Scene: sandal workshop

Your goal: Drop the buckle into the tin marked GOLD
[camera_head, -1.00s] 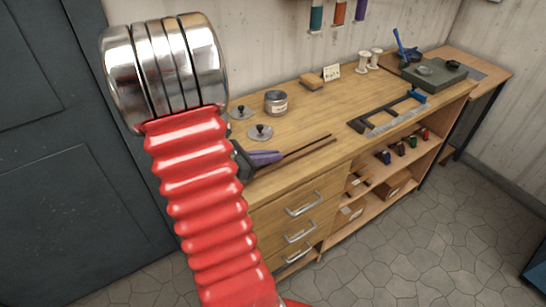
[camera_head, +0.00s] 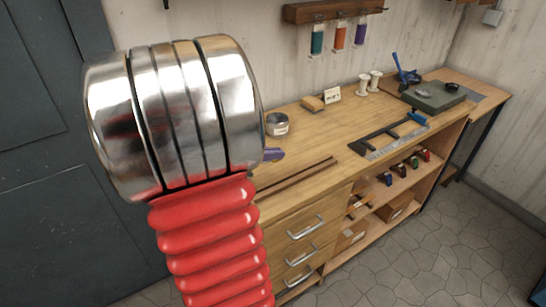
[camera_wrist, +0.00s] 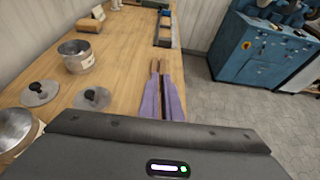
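A round metal tin (camera_head: 277,124) with a pale label stands open on the bench; the wrist view shows it at upper left (camera_wrist: 74,54). I cannot read its label. A second metal tin (camera_wrist: 14,128) is cut off at the wrist view's lower left edge. Two grey lids with dark knobs, one at left (camera_wrist: 40,94) and one nearer the middle (camera_wrist: 92,97), lie between them. My gripper (camera_wrist: 156,78) points over the bench with its purple fingers close together, to the right of the tins. The buckle cannot be made out. In the head view my arm hides most of the gripper.
The wooden bench (camera_head: 315,140) has long thin brown strips on it (camera_head: 300,178), a dark frame tool (camera_head: 375,137), a small card (camera_head: 332,95) and two white spools. A green-grey slab (camera_head: 433,97) is at the far end. A blue cabinet (camera_wrist: 262,52) stands across the floor.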

